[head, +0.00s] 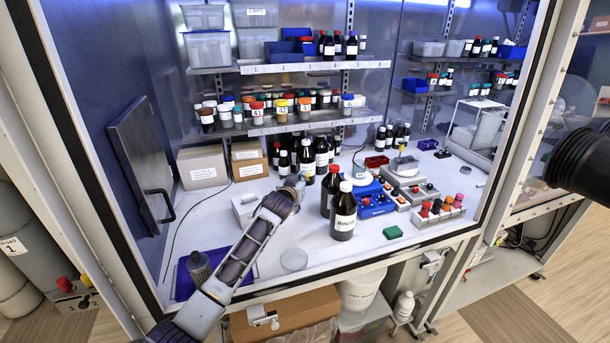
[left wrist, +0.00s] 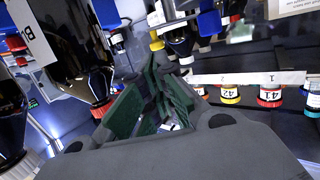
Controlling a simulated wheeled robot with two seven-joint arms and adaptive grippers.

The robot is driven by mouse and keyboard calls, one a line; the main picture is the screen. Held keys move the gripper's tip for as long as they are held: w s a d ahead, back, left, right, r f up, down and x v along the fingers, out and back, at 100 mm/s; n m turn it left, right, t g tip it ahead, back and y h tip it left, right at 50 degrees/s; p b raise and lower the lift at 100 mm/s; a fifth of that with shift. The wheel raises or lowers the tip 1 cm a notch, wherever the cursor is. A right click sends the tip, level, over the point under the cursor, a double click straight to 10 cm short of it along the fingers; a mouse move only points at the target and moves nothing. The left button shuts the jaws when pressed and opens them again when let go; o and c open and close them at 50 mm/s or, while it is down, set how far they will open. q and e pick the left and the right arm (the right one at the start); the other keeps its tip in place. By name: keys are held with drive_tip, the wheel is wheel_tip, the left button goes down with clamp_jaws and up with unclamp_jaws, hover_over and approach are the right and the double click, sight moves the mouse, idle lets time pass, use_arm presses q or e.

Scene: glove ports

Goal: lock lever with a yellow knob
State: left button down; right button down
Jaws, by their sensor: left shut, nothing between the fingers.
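A small yellow piece (head: 402,149) stands up at the grey bench device (head: 403,167) on the right of the worktop. It looks like the lever's knob, but it is too small to be sure. My left gripper (head: 297,184) is inside the cabinet, over the worktop, well left of that device and near the dark bottles. The arm hides most of its fingers in the head view. In the left wrist view, its green-padded fingers (left wrist: 165,100) are closed with nothing between them. No lever can be made out there. My right gripper is not in view.
Two large dark bottles (head: 343,212) stand just right of my left gripper. A blue device (head: 374,203) and a rack of small bottles (head: 438,211) stand further right. Shelves with jars (head: 310,124) hang behind. A glass dish (head: 293,260) lies near the front edge.

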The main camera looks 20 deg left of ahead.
use_arm(q)
drive_tip(key=w, duration=0.2)
drive_tip(key=w+f+p, duration=0.1)
drive_tip(key=w, duration=0.1)
drive_tip(key=shift+w, duration=0.4)
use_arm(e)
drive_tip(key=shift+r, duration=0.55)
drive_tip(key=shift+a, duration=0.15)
use_arm(q)
drive_tip(key=shift+w, duration=0.1)
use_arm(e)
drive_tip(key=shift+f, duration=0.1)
use_arm(q)
drive_tip(key=shift+d+n+y+b, duration=0.1)
drive_tip(key=shift+n+y+b, duration=0.2)
drive_tip(key=shift+y+b, duration=0.15)
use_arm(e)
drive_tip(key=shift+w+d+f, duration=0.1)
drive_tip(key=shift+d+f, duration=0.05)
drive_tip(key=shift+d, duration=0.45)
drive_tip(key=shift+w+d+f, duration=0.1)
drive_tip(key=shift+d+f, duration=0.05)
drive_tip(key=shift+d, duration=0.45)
